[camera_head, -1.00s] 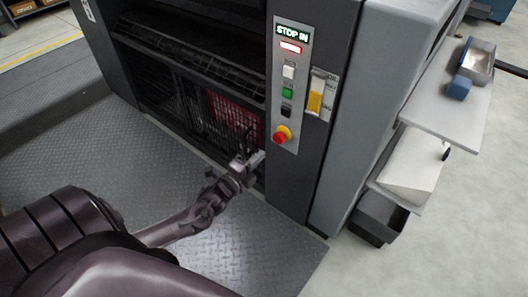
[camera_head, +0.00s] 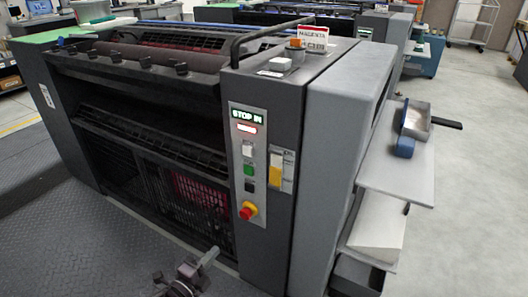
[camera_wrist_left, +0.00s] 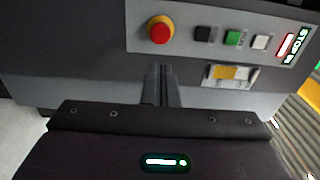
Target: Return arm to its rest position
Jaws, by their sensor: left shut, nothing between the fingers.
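My left gripper (camera_head: 208,258) shows at the bottom of the head view, low in front of the press and below its control panel. Its fingers are shut with nothing between them. In the left wrist view the shut fingers (camera_wrist_left: 160,85) point toward the press front, just below the red stop button (camera_wrist_left: 159,30) in the picture. I cannot tell whether they touch anything. The rest of my left arm is mostly out of the head view. My right gripper is not in view.
The grey press (camera_head: 150,90) fills the middle. Its panel (camera_head: 248,165) has a lit sign, several buttons and a red stop knob (camera_head: 249,210). Open floor (camera_head: 465,200) lies at far right.

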